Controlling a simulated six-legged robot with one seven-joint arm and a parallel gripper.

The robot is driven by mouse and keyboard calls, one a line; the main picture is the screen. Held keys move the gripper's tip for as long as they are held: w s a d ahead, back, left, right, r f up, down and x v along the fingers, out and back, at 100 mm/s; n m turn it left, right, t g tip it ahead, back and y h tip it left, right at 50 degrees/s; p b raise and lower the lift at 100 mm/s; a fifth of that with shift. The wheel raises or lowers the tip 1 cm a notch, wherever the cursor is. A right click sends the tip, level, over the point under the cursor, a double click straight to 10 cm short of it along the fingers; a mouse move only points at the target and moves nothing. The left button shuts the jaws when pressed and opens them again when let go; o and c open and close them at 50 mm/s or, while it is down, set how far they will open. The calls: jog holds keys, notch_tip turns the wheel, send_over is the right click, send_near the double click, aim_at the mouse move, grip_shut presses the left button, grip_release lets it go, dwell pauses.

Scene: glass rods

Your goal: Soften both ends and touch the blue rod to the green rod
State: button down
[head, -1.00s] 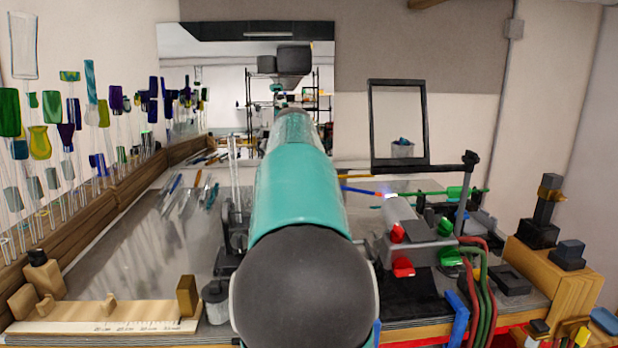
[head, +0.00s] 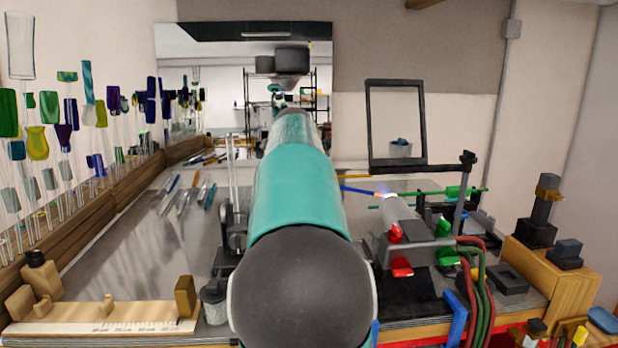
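The blue rod (head: 358,189) points right from behind my teal arm, a little above the bench. Its tip (head: 378,193) looks reddish and is at the left edge of the pale torch flame (head: 387,190). The green rod (head: 425,192) lies nearly level on the right, with its left end close to the flame. It reaches a holder on a dark upright stand (head: 463,195). Whether the two rod ends touch is too small and bright to tell. My gripper is hidden behind my arm, so its grip on the blue rod does not show.
The grey torch (head: 402,217) with red and green knobs stands below the rod ends. Hoses (head: 480,285) run down on its right. A wooden ruler rest (head: 105,318) is at front left. A framed panel (head: 397,125) stands behind. Bench left of my arm is partly clear.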

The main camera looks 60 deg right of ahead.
jog(key=shift+s+d, duration=1.85)
jog(key=shift+s, duration=0.25)
dwell(5.9)
